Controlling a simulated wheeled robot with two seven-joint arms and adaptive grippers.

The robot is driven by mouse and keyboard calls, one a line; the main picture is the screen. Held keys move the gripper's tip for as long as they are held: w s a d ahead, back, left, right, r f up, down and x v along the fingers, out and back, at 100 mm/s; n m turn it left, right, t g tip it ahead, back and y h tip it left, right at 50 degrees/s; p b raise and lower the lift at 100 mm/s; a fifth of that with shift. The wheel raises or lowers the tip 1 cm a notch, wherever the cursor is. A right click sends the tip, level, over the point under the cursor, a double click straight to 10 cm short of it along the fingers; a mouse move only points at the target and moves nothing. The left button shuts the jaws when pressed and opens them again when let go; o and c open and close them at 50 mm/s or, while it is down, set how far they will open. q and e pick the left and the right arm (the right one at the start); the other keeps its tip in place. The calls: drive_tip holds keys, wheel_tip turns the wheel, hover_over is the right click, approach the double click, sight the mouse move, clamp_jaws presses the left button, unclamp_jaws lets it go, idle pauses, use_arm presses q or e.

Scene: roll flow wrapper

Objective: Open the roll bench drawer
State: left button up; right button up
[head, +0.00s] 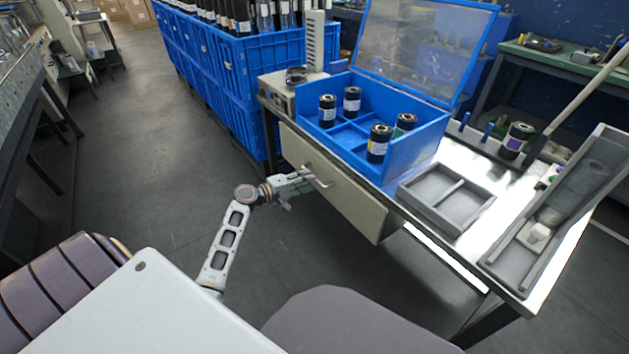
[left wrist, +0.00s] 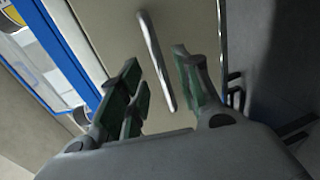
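The roll bench drawer (head: 345,200) has a pale beige front below the bench top and looks closed. Its metal bar handle (head: 318,176) also shows in the left wrist view (left wrist: 155,60). My left gripper (head: 306,179) is at the handle in the head view. In the left wrist view, its two green-padded fingers (left wrist: 165,88) are spread apart, with the lower part of the handle bar between them. I cannot tell whether either finger touches the bar. My right gripper is in neither view.
On the bench top (head: 462,248) stand an open blue box (head: 415,140) with several black rolls, a grey tray (head: 445,203) and a long grey trough (head: 560,215). Blue crates (head: 225,80) stand behind, to the left. The floor (head: 130,170) left of the bench is clear.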

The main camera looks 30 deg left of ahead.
use_arm(q)
drive_tip(key=shift+b+x, duration=0.4)
drive_tip(key=shift+x, duration=1.55)
drive_tip(key=shift+w+d, duration=0.1)
drive_tip(key=shift+w, duration=0.05)
drive_tip(key=c, duration=0.6)
clamp_jaws()
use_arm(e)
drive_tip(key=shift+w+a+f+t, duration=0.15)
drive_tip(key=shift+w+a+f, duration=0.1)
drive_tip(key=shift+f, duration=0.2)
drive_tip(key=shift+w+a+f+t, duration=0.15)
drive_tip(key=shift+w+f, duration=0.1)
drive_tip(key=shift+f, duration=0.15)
